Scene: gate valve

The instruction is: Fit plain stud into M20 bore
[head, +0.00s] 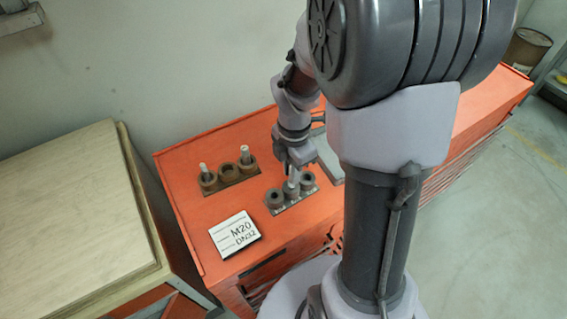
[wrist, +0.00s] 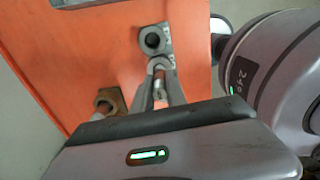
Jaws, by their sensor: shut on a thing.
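My gripper (head: 296,168) points down over the grey three-bore block (head: 290,206) on the orange bench. In the wrist view its two fingers (wrist: 160,92) are shut on a plain metal stud (wrist: 160,84). The stud also shows in the head view (head: 292,183), at the block's middle collar (head: 291,190). I cannot tell whether its end is inside the bore or just above it. The left collar (head: 274,198) has a dark open bore, and the right collar (head: 308,178) stands beside the middle one. The block's small labels are too blurred to read.
A brown three-collar block (head: 229,184) stands behind, with pale studs upright in its left and right collars. A white sign reading M20 DN32 (head: 235,234) lies front left. A grey flat tray (head: 328,158) is right of my gripper. A wooden-topped table (head: 70,210) adjoins at left.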

